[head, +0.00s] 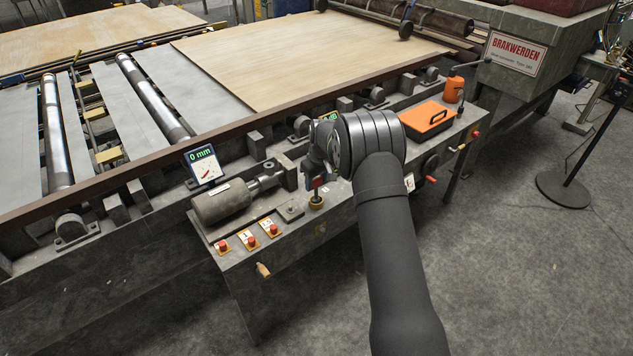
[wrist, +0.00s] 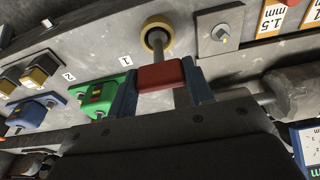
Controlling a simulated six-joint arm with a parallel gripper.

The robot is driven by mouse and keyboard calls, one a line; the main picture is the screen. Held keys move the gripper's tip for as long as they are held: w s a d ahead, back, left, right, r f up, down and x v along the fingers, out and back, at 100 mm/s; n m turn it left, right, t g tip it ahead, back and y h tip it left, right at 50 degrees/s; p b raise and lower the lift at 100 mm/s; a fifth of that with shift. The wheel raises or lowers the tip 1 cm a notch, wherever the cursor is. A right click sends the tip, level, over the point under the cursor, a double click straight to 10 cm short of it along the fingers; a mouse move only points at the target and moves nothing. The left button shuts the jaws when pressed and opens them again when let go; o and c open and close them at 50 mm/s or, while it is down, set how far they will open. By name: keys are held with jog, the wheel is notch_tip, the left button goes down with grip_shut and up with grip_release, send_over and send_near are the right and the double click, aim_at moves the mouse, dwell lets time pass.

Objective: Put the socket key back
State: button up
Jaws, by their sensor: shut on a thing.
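The socket key has a red block handle (wrist: 162,76) and a grey shaft (wrist: 158,52). My gripper (wrist: 160,82) is shut on the red handle, with one blue finger on each side. The shaft runs from the handle to a brass ring socket (wrist: 146,37) in the grey panel, and its end overlaps the dark opening. How deep it sits in the ring I cannot tell. In the head view the brass socket (head: 316,203) is on the bench top, with the key upright above it; my wrist hides much of the gripper.
Green (wrist: 103,95) and blue (wrist: 34,112) blocks sit beside labels 1 and 2. A grey motor (head: 222,202), red buttons (head: 250,241) and a display reading 0 mm (head: 203,164) are left of my gripper. An orange case (head: 428,119) lies to the right.

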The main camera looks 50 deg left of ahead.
jog(key=shift+f, duration=0.25)
jog(key=o, duration=1.1)
jog(key=shift+f, duration=0.1)
jog(key=r, duration=0.4)
jog(key=d+r, duration=0.1)
jog(key=r, duration=0.7)
jog(key=shift+d+r, duration=0.1)
jog(key=shift+d, duration=0.3)
